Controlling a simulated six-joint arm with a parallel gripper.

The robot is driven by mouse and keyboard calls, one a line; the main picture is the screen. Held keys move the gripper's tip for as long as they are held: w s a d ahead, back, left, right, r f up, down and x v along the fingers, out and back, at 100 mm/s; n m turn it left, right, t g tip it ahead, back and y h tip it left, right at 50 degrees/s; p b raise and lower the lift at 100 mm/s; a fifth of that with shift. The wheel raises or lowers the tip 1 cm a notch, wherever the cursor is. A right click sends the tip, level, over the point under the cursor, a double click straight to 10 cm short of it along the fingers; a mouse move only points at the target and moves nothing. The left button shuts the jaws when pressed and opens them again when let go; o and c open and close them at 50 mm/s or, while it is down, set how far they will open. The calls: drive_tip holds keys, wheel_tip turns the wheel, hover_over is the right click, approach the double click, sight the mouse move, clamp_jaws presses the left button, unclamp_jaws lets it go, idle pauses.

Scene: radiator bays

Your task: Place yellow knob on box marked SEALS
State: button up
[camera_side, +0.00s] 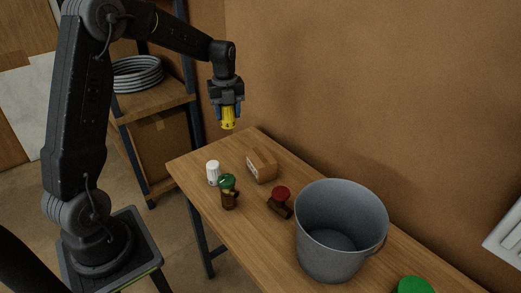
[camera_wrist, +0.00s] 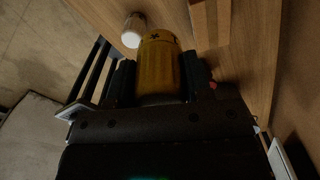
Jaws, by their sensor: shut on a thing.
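My gripper (camera_side: 227,112) is shut on the yellow knob (camera_side: 228,123) and holds it in the air above the far end of the table. In the wrist view the yellow knob (camera_wrist: 158,68) sits between the dark fingers (camera_wrist: 157,82). A small brown cardboard box (camera_side: 262,167) with a pale label stands on the table, below and to the right of the knob; the label's writing is too small to read. Part of a brown box shows in the wrist view (camera_wrist: 210,22). The knob is apart from the box.
A white knob (camera_side: 213,173), a brass valve with a green cap (camera_side: 229,192) and one with a red cap (camera_side: 280,202) are near the box. The wall borders the table's back edge.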

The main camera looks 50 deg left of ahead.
drive_tip(key=w+d+f, duration=0.4)
drive_tip(key=d, duration=0.1)
drive_tip(key=w+d+f, duration=0.2)
drive_tip(key=shift+w+d, duration=0.25)
drive_tip(key=shift+f, duration=2)
drive_tip(key=shift+f, duration=0.2)
drive_tip(key=o, duration=1)
